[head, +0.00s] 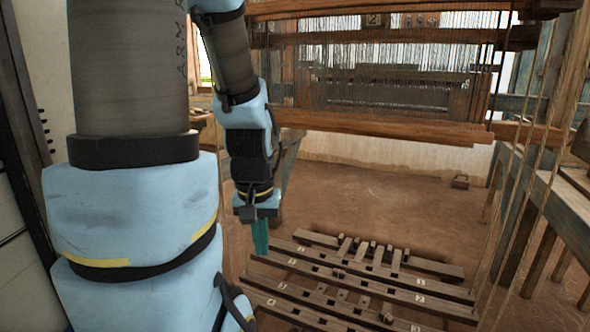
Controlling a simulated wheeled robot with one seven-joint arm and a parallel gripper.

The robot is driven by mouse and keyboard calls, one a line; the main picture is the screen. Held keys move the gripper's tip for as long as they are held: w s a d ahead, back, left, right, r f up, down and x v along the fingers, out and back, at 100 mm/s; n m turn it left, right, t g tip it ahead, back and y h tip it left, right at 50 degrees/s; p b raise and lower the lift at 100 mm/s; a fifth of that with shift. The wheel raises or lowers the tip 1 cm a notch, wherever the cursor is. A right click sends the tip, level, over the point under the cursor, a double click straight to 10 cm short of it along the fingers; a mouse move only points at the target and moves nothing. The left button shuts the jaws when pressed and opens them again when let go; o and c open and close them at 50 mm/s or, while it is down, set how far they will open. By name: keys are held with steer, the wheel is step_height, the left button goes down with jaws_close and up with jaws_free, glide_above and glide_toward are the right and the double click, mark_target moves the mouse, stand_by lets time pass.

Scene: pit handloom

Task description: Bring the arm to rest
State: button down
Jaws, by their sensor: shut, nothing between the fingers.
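My arm comes down from the top left in the head view, with large grey and pale blue links in front and the wrist farther off. My gripper (260,238) hangs pointing down at the end of the arm. Its teal fingers are together, with nothing seen between them. It is just left of the left ends of the wooden treadles (375,275), apart from the loom frame in the picture. Whether the fingertips touch anything below cannot be told.
The wooden loom (400,127) with its hanging warp threads fills the back. Cords hang at the right beside a wooden side bench (555,185). Floor between treadles and loom is mostly clear.

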step_height(320, 180, up, 18)
steer(key=p, duration=1.5)
steer(key=shift+p, duration=0.3)
